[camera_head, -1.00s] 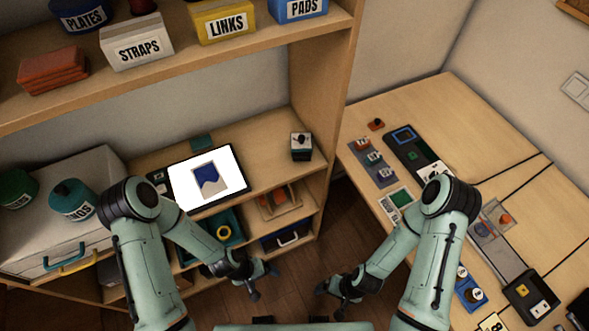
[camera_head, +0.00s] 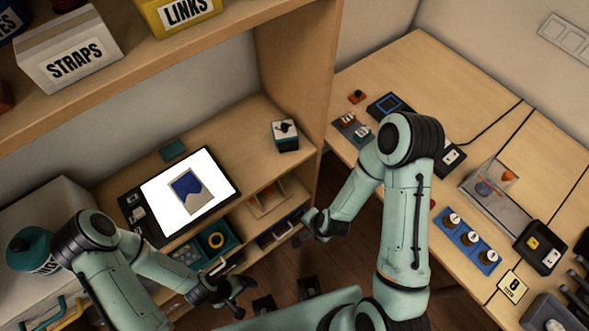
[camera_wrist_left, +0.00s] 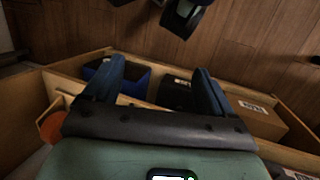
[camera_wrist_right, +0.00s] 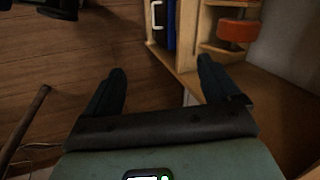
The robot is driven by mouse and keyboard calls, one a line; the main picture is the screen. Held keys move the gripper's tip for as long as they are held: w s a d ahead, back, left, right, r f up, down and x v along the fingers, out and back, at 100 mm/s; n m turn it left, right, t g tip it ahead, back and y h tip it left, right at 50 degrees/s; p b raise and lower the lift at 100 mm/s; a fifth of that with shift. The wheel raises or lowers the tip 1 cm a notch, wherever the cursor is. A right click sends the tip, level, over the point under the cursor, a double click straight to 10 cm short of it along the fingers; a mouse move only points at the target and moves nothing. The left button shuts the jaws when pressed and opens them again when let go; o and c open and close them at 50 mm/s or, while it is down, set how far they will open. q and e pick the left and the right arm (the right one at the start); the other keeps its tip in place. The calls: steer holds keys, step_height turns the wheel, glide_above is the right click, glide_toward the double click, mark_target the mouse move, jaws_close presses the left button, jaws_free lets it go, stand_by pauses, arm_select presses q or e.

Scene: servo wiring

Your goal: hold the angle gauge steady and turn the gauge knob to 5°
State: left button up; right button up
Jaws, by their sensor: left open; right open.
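A small dark box with a white top and a black knob (camera_head: 285,135) stands on the shelf's middle board, near its right end. It looks like the angle gauge, but its scale and the knob's angle are too small to read. My left gripper (camera_head: 240,296) is open and empty, low in the head view, left of and well below the box. Its two fingers (camera_wrist_left: 155,88) are spread in the left wrist view. My right gripper (camera_head: 299,240) is below the box, apart from it. Its fingers (camera_wrist_right: 160,88) are open and empty in the right wrist view.
A tablet-like screen (camera_head: 150,190) lies left of the box. The shelf's right side panel (camera_head: 300,80) rises close beside the box. A desk (camera_head: 400,75) at right carries several devices, including a blue tray with knobs (camera_head: 466,250). Floor lies between shelf and desk.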

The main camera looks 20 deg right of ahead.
steer(key=w+r+m+t+h+b, duration=0.1)
steer(key=w+r+m+t+b, duration=0.4)
steer(key=w+r+m, duration=0.35)
steer(key=m+t+h+b, duration=0.2)
steer(key=m+t+b, duration=0.3)
steer(key=m, duration=1.1)
glide_toward(287, 141)
arm_select(q)
step_height(287, 141, down, 11)
steer(key=s, duration=0.1)
steer(key=shift+s+f, duration=0.2)
steer(key=shift+s, duration=0.05)
arm_select(e)
steer(key=x, duration=1)
steer(key=shift+w+d, duration=0.1)
steer(key=shift+w, duration=0.3)
arm_select(q)
steer(key=shift+a, duration=0.1)
